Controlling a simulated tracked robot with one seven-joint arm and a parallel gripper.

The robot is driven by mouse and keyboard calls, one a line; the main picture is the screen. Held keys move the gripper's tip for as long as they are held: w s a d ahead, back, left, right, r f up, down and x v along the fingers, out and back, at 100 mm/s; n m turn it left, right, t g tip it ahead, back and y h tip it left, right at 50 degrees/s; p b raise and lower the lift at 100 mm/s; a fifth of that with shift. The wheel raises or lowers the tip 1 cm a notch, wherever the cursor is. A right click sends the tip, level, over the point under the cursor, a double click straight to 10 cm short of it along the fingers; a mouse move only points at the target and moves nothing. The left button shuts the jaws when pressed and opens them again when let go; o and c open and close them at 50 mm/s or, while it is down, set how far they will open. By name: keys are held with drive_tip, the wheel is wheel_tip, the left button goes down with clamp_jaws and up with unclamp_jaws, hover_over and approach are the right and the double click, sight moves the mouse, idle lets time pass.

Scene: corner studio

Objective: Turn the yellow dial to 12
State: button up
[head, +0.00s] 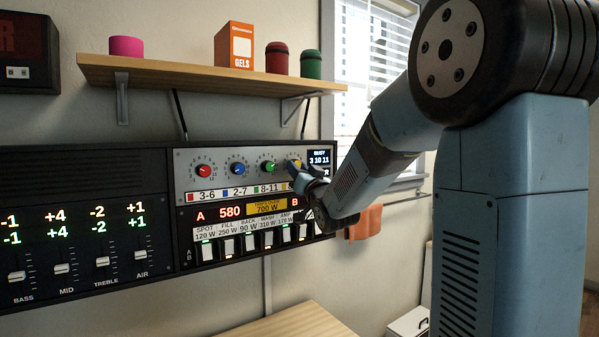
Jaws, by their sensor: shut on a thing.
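The yellow dial (297,163) is the rightmost in the row of dials on the wall panel, and only a small part of it shows. My gripper (298,170) is at the dial, shut on it, with the wrist coming in from the right. The gripper hides most of the dial, its scale and the label below it, so its pointer cannot be read.
Red (203,170), blue (238,168) and green (268,167) dials sit left of the yellow one. Below are several white switches (248,241). Sliders (60,268) are at left. A shelf (190,72) with jars and a box hangs above. A wooden surface (300,323) lies below.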

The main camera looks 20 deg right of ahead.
drive_tip(key=o, duration=1)
drive_tip(key=shift+o, duration=0.2)
drive_tip(key=v, duration=1.3)
drive_tip(key=shift+s+f, duration=0.2)
drive_tip(key=shift+s, duration=0.1)
